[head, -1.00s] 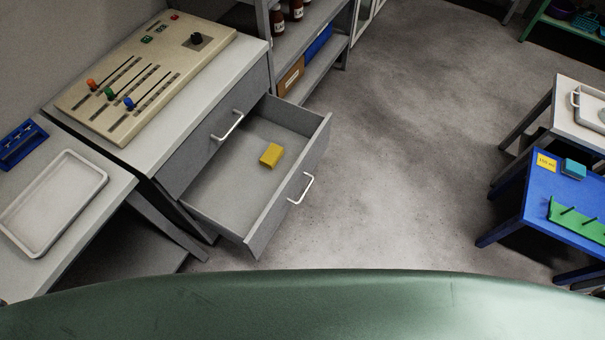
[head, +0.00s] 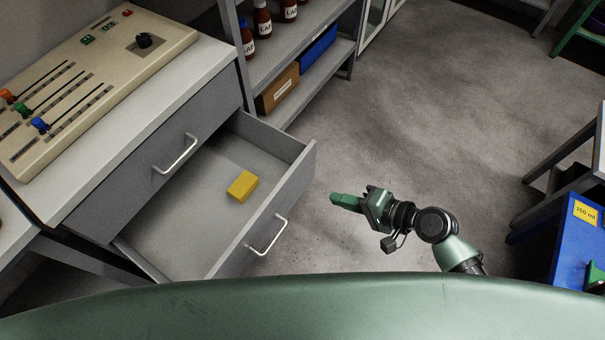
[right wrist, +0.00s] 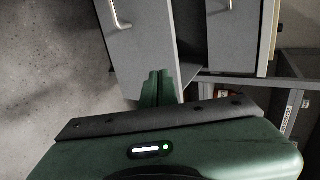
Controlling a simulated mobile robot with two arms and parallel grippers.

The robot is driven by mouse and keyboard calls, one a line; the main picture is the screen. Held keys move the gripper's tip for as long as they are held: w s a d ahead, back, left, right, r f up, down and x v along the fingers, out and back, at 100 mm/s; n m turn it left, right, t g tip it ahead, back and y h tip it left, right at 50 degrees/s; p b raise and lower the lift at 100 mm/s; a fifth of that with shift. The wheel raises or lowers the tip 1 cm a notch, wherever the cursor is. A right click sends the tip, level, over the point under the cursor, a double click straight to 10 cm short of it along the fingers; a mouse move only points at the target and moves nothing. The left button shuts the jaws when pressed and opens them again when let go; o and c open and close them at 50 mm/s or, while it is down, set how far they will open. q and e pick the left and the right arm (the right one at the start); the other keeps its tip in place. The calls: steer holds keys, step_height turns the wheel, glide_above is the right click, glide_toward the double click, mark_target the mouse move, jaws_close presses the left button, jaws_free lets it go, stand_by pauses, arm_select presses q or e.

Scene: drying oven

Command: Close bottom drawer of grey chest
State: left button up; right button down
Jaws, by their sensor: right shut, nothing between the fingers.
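The grey chest (head: 88,207) stands at the left in the head view. Its bottom drawer (head: 292,190) is pulled well out, with a silver bar handle (head: 267,236) on its front. A yellow block (head: 242,186) lies inside it. The top drawer, with its own handle (head: 176,154), is shut. My right gripper (head: 336,200) is shut and empty, to the right of the open drawer's front and apart from it. In the right wrist view the shut fingers (right wrist: 158,80) point toward the drawer front (right wrist: 143,50). My left gripper is not in view.
A control panel (head: 85,85) rests on the chest. A shelf unit (head: 290,62) with bottles and boxes stands behind it. The floor (head: 430,120) between is clear.

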steer(key=w+a+f, duration=0.1)
steer(key=a, duration=0.2)
glide_toward(287, 182)
steer(key=x, duration=0.5)
steer(key=shift+f, duration=0.2)
steer(key=shift+w+a+p, duration=0.3)
steer(key=shift+a, duration=0.2)
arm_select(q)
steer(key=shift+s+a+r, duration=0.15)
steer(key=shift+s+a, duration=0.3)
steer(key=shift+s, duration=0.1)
